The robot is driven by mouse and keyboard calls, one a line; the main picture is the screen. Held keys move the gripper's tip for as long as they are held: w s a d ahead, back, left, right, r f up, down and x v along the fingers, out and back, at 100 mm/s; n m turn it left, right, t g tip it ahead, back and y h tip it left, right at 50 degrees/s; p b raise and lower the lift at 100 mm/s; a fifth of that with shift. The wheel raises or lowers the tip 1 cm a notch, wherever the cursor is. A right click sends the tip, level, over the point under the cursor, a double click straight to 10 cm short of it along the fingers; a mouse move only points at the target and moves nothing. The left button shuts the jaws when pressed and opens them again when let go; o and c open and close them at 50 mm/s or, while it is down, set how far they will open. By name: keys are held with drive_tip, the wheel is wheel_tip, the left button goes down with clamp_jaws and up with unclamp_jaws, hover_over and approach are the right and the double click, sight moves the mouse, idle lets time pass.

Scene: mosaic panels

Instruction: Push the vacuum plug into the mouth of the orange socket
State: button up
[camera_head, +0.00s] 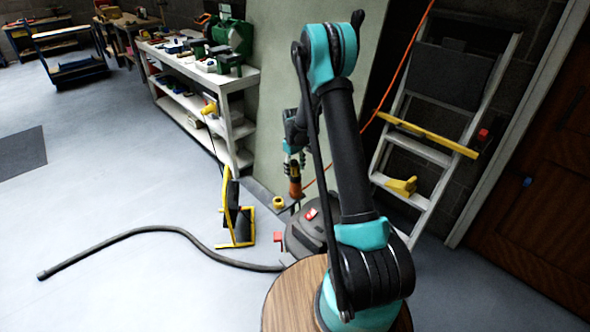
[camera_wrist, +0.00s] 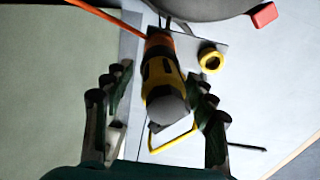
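My gripper (camera_head: 292,150) points down near the wall corner, beside the vacuum (camera_head: 308,230). In the wrist view my gripper (camera_wrist: 160,72) has its two fingers apart, one on each side of a yellow and black body with a grey round end (camera_wrist: 166,108). Gaps show between that body and both fingers. Its far end is orange (camera_wrist: 158,42), and an orange cord runs up to it. In the head view this orange and black piece (camera_head: 295,185) is just below the gripper. I cannot tell which part is the socket and which the plug.
A yellow ring-shaped piece (camera_head: 279,203) sits left of the vacuum. A yellow and black stand (camera_head: 240,226) and a grey hose (camera_head: 120,236) are on the floor. White shelves (camera_head: 238,128) stand at left, a ladder (camera_head: 405,155) at right.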

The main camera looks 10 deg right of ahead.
wheel_tip(320, 180, up, 11)
drive_tip(key=shift+s+a+r, duration=0.1)
drive_tip(key=shift+a, duration=0.05)
drive_tip(key=shift+s+r, duration=0.2)
drive_tip(key=shift+r, duration=0.3)
drive_tip(key=s+d+r+m+t, duration=0.2)
drive_tip(key=s+r, duration=0.1)
drive_tip(key=s, duration=1)
drive_tip(key=s+d+r+m+t, duration=0.1)
drive_tip(key=s+d+r+m, duration=0.15)
drive_tip(key=s, duration=1.05)
drive_tip(key=s+f+m+t, duration=0.1)
drive_tip(key=s+f+m, duration=0.1)
drive_tip(key=s, duration=0.8)
drive_tip(key=shift+s+d+f, duration=0.15)
